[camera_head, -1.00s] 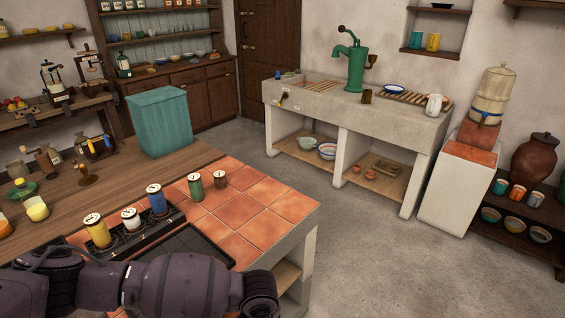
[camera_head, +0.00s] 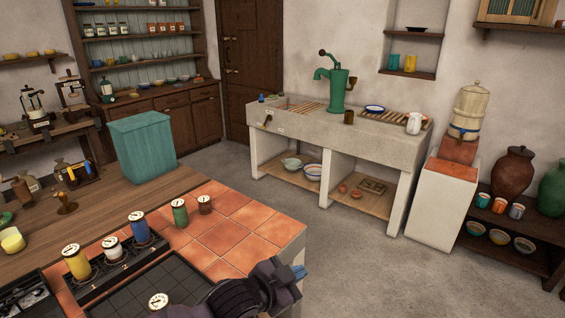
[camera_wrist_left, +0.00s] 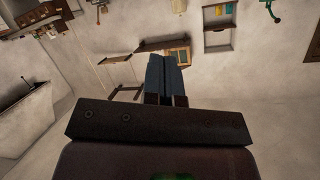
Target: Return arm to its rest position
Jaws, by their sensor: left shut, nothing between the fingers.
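My left gripper (camera_head: 299,272) is at the bottom centre of the head view, just past the near corner of the tiled counter (camera_head: 222,237). Its blue fingers are shut with nothing between them and point right. In the left wrist view the shut fingers (camera_wrist_left: 168,75) stand against the bare wall and shelves, touching nothing. My left forearm comes in low from the bottom edge, near a white-lidded canister (camera_head: 158,303) that it may partly hide. My right gripper is not in view.
Yellow (camera_head: 77,261), white (camera_head: 113,248), blue (camera_head: 139,227) and green (camera_head: 180,212) canisters stand on the counter beside a dark grid tray (camera_head: 150,288). A stone sink (camera_head: 330,128) is behind. Open floor (camera_head: 345,235) lies right of the counter.

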